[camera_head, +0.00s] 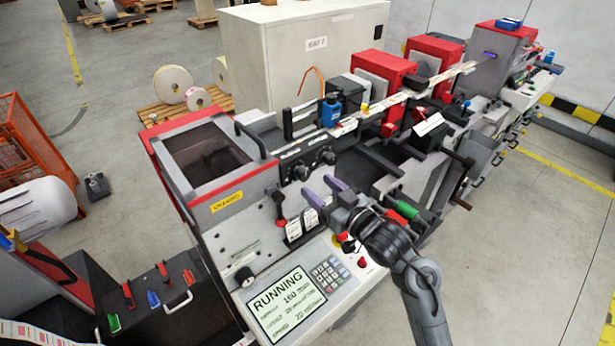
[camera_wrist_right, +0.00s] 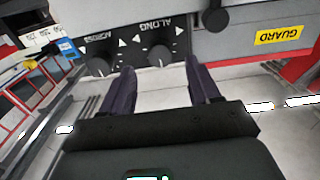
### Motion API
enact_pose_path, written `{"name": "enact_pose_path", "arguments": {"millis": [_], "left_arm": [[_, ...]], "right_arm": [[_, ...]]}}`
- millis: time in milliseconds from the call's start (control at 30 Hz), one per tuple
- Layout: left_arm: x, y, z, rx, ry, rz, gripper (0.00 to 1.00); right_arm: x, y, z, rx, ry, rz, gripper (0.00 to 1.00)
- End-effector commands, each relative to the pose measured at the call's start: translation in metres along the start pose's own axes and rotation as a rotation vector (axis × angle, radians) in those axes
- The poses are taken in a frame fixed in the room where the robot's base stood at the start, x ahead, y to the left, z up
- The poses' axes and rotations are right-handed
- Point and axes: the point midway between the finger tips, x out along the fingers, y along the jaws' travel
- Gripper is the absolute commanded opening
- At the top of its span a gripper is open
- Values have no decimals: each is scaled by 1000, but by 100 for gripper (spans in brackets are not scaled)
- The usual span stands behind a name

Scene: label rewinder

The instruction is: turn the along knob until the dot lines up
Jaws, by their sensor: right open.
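The along knob (camera_head: 302,172) is a small black knob on the dark control strip of the machine. In the right wrist view the along knob (camera_wrist_right: 160,56) sits under the word ALONG, with a small light mark near its lower edge and white triangles beside it. The across knob (camera_wrist_right: 98,66) is beside it. My right gripper (camera_head: 319,187) is open, its two purple fingers pointing at the strip. In the wrist view my right gripper (camera_wrist_right: 160,68) has its fingertips on either side of the along knob, apparently short of it. I cannot make out the alignment dot clearly. My left gripper is not in view.
The running screen (camera_head: 286,304) and keypad (camera_head: 331,272) lie below. A yellow guard label (camera_head: 227,202) marks the red-edged cover. A blue-topped part (camera_head: 331,112) and rollers stand behind the strip.

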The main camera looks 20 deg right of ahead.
Motion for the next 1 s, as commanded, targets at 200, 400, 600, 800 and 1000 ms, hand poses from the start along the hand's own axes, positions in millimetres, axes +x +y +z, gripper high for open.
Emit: {"name": "enact_pose_path", "arguments": {"millis": [200, 400, 600, 800, 1000], "left_arm": [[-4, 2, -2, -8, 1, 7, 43], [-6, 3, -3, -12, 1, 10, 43], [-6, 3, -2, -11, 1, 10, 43], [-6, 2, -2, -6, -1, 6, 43], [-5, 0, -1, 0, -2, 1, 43]], "right_arm": [[33, 0, -1, 1, -1, 0, 61], [48, 0, 0, 1, 0, 0, 61], [52, 0, 0, 0, 0, 0, 61], [52, 0, 0, 0, 0, 0, 58], [52, 0, 1, 0, 0, 0, 28]]}}
